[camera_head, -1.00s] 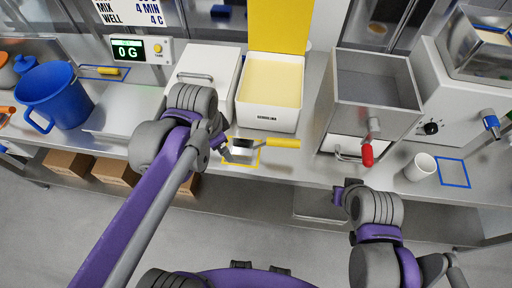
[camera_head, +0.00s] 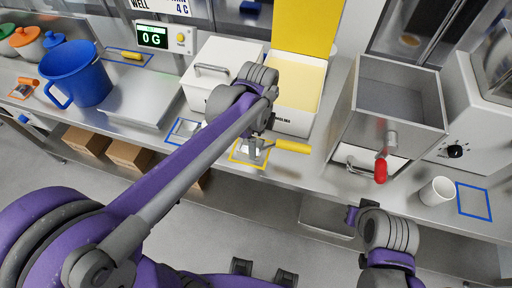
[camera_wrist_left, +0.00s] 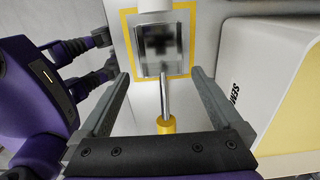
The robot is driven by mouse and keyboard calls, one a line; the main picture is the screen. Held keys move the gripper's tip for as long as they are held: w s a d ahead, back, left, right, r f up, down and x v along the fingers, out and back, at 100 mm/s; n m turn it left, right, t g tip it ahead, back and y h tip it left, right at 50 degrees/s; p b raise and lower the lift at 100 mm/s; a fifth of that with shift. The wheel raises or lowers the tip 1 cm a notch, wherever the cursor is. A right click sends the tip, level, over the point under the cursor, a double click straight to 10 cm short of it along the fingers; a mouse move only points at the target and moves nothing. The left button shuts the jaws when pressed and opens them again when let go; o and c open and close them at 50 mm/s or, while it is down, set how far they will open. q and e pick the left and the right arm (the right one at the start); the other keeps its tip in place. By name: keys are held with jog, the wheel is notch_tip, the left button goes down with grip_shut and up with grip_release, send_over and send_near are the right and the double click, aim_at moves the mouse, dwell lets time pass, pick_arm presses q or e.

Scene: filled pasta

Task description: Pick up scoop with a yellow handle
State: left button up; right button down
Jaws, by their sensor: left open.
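The scoop with a yellow handle (camera_head: 290,146) lies on the steel counter beside the semolina bin, its metal pan within a yellow taped outline. In the left wrist view the scoop's square metal pan (camera_wrist_left: 160,50) is ahead, and its shaft and yellow handle run back toward my palm. My left gripper (camera_wrist_left: 159,76) is open, with one finger on each side of the shaft and no visible contact. In the head view the left wrist hangs over the scoop and partly hides its surroundings. My right gripper (camera_head: 354,214) is low in front of the counter, its jaws unclear.
The semolina bin (camera_head: 297,102) stands close behind the scoop. A white lidded box (camera_head: 205,75) is to its left. A grey hopper with a red-handled lever (camera_head: 380,170) is to the right, with a white cup (camera_head: 437,190) beyond. A blue pitcher (camera_head: 75,75) stands far left.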

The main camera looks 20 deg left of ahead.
pick_arm(q)
jog(key=f, duration=0.4)
jog(key=shift+w+a, duration=0.1)
jog(key=shift+w, duration=0.1)
jog(key=shift+r, duration=0.1)
jog(key=c, duration=1.3)
jog(key=shift+o, duration=0.2)
jog(key=shift+r, duration=0.1)
jog(key=shift+r, duration=0.5)
notch_tip(320, 180, up, 2)
jog(key=shift+r, duration=0.25)
jog(key=s, duration=1.8)
jog(key=shift+a+b, duration=0.3)
jog(key=shift+b, duration=0.15)
